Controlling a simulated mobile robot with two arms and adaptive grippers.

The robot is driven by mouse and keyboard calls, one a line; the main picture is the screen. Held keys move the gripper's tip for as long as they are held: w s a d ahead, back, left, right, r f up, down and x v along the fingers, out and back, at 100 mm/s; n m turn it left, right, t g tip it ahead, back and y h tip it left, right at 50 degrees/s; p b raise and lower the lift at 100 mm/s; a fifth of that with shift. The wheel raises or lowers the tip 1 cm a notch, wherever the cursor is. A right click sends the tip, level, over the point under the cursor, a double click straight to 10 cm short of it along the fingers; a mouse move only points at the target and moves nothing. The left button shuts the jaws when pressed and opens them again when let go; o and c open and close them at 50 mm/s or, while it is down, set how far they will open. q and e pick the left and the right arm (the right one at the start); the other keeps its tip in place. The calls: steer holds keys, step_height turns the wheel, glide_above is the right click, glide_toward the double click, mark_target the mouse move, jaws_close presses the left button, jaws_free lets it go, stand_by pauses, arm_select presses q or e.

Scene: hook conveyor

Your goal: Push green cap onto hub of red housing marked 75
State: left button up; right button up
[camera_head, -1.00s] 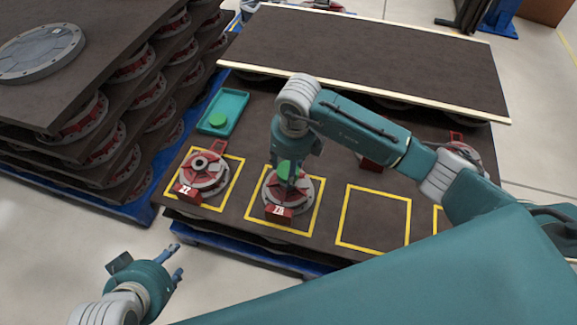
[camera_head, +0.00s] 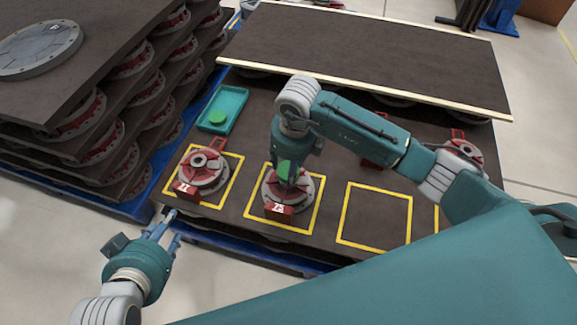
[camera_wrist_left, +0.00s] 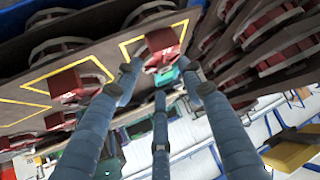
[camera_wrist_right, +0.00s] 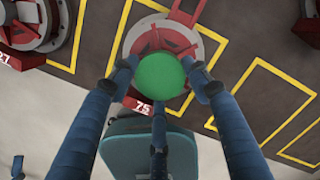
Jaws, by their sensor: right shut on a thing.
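The red housing marked 75 (camera_head: 309,188) has a grey flange and sits inside a yellow square on the dark table board; its red tag faces the front. My right gripper (camera_head: 288,180) is over it, shut on a green cap (camera_head: 284,170). In the right wrist view the green cap (camera_wrist_right: 161,76) sits between the fingers, over the centre of the housing (camera_wrist_right: 205,48). The cap hides the hub, so I cannot tell whether they touch. My left gripper (camera_head: 170,226) is open and empty, off the table's front left edge.
Another red housing (camera_head: 202,170) is in the left square. A teal tray (camera_head: 237,101) behind it holds another green cap (camera_head: 218,117). The yellow square (camera_head: 375,216) to the right is empty. Stacked dark shelves (camera_head: 50,100) stand at left; a raised board (camera_head: 370,55) spans the back.

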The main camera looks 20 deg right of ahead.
steer(key=shift+f+b, duration=0.35)
steer(key=shift+f, duration=0.35)
steer(key=shift+f+b, duration=0.35)
steer(key=shift+b, duration=0.1)
arm_select(q)
steer(key=w+d+r+t+h, duration=0.1)
steer(key=w+d+r+t, duration=0.2)
steer(key=r, duration=0.6)
steer(key=shift+w+r+t+h, duration=0.4)
steer(key=shift+w+t, duration=0.8)
steer(key=shift+w, duration=0.4)
arm_select(e)
steer(key=shift+f, duration=0.3)
steer(key=o, duration=0.9)
arm_select(q)
steer(key=shift+f, duration=0.1)
